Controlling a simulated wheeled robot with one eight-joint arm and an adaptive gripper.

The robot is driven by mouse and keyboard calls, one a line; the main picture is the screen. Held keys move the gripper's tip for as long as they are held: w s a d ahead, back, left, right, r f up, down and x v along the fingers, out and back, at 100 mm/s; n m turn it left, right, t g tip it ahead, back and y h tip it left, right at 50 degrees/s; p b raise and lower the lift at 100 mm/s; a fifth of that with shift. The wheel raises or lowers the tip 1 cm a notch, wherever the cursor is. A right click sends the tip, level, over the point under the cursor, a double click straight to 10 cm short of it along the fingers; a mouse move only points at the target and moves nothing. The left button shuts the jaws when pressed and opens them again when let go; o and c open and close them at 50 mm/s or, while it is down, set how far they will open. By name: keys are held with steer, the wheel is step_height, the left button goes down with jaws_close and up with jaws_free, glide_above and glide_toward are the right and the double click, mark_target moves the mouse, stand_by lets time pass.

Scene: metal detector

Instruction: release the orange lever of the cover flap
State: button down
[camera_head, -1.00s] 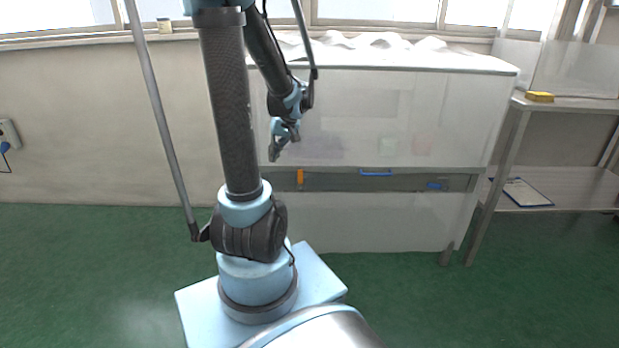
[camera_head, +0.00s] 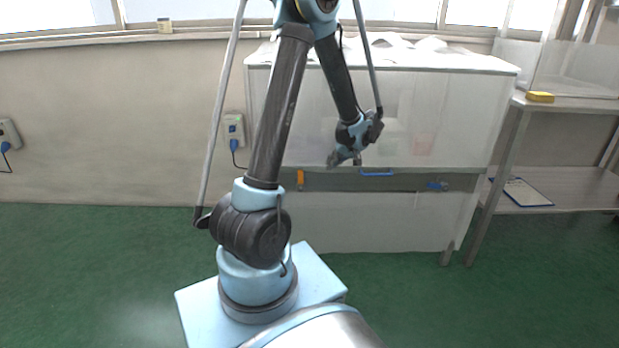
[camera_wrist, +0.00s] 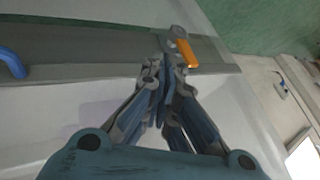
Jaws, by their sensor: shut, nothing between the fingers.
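The orange lever (camera_head: 300,179) stands upright at the left end of the grey cover flap (camera_head: 330,181) on the white cabinet. In the wrist view the orange lever (camera_wrist: 187,58) lies just beyond my fingertips, beside a grey round fitting. My gripper (camera_head: 333,160) is up and to the right of the lever in the head view, in front of the cabinet. In the wrist view my gripper (camera_wrist: 163,75) is shut, with its fingertips together and nothing held. A gap to the lever seems to remain, but its depth is hard to judge.
A blue handle (camera_head: 376,173) sits mid-flap and also shows in the wrist view (camera_wrist: 12,62). A small blue part (camera_head: 437,185) is at the flap's right. A metal table (camera_head: 570,103) stands right of the cabinet.

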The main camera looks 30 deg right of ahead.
mark_target(301, 179)
steer(key=w+a+f, duration=0.1)
steer(key=w+f, duration=0.1)
steer(key=w+a+f, duration=0.2)
steer(key=w+f, duration=0.1)
steer(key=w+a+f, duration=0.2)
steer(key=w+f, duration=0.1)
steer(key=shift+a, duration=0.25)
stand_by(0.5)
steer(key=shift+s+d+r, duration=0.1)
steer(key=shift+s+d, duration=0.05)
